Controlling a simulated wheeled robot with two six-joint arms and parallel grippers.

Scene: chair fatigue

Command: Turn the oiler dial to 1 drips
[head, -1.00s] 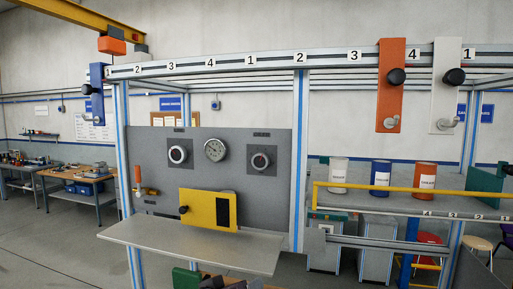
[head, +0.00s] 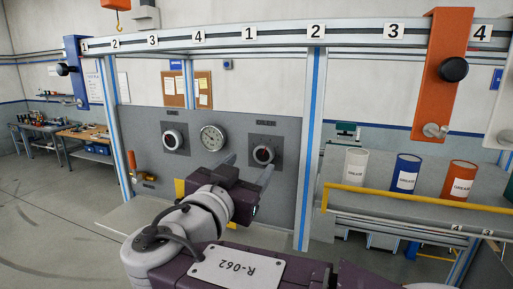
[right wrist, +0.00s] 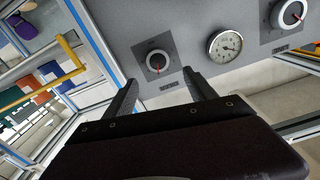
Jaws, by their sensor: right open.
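Two round dials sit on the grey panel (head: 140,128): a left dial (head: 172,139) and a right dial (head: 263,155), with a gauge (head: 212,138) between them. Their labels are too small to read, so I cannot tell which is the oiler dial. My right gripper (head: 247,168) is open and empty, its fingers pointing at the panel near the right dial. In the right wrist view, my right gripper (right wrist: 160,80) has that dial (right wrist: 158,62) just beyond and between its fingertips, apparently apart from them. My left gripper is out of view.
An orange bracket (head: 442,80) with a black knob hangs at right. Several cans, including a white one (head: 355,166), stand behind a yellow rail (head: 410,200).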

